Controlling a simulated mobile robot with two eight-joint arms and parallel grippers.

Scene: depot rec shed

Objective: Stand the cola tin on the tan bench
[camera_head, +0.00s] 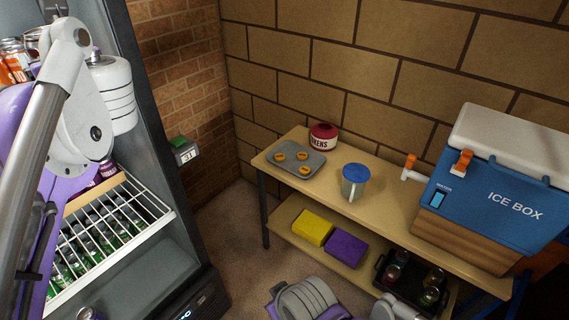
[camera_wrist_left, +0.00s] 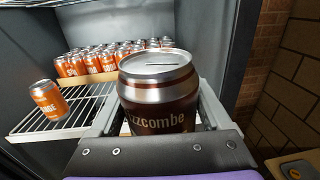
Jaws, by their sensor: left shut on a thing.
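A dark brown tin with a silver top and the letters "zzcombe" (camera_wrist_left: 160,115), seemingly the cola tin, is upright in the left wrist view. My left gripper (camera_wrist_left: 158,128) is shut around its sides, in front of a wire shelf in the open fridge. In the head view my left arm reaches to the fridge at the left and largely hides the gripper. The tan bench (camera_head: 400,220) stands against the brick wall at the right. My right gripper is not in view; only parts of my right arm show at the bottom.
The bench holds a grey tray (camera_head: 284,165) with several rings, a red-lidded tin (camera_head: 323,138), a blue-lidded jug (camera_head: 354,182) and a blue ice box (camera_head: 490,190). Bare top lies between jug and ice box. Orange cans (camera_wrist_left: 100,64) stand on the fridge shelf (camera_wrist_left: 35,120).

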